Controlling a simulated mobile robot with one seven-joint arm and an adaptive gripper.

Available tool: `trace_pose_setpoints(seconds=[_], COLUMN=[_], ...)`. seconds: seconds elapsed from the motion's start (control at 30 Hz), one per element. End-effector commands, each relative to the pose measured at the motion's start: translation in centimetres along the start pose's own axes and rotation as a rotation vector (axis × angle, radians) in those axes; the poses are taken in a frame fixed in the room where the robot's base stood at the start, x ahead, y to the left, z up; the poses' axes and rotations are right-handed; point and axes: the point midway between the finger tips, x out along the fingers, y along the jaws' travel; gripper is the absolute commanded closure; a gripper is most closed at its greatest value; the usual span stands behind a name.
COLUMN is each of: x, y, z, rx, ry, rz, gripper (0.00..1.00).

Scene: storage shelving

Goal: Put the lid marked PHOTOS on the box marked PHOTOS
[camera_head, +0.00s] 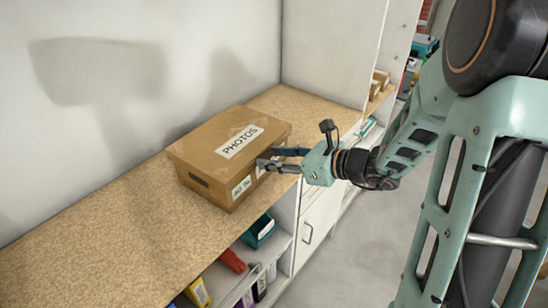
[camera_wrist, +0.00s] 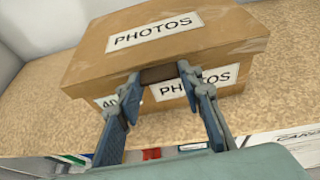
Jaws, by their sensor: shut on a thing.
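The cardboard lid marked PHOTOS (camera_head: 225,138) lies over the top of the brown box marked PHOTOS (camera_head: 208,189) on the countertop. The lid looks nearly level and lined up with the box; I cannot tell whether it is fully seated. My gripper (camera_head: 266,158) reaches in from the right at the lid's front side. In the wrist view, my gripper (camera_wrist: 160,74) has its fingers on either side of a dark brown grip on the front of the lid (camera_wrist: 190,45). The box's PHOTOS label (camera_wrist: 208,82) shows below, partly covered by a finger.
The speckled tan countertop (camera_head: 115,234) is clear to the left of the box. A pale wall stands behind it and a white upright panel (camera_head: 325,50) at its far end. Open shelves below hold a teal bin (camera_head: 258,232) and a red item (camera_head: 232,261).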

Motion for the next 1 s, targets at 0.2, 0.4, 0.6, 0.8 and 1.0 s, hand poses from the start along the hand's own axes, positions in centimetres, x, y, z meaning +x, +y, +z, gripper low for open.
trace_pose_setpoints(seconds=[0.2,0.4,0.6,0.8,1.0], x=[0.0,0.0,-1.1,-5.0,-9.1], y=[0.0,0.0,-0.1,-0.2,-0.1], z=[0.0,0.0,0.0,0.0,0.0], rx=[0.000,0.000,0.000,-0.001,0.000], ry=[0.000,0.001,0.000,0.000,-0.001], rz=[0.000,0.000,-0.003,-0.007,-0.005], gripper=[0.46,0.46,0.46,0.46,0.46])
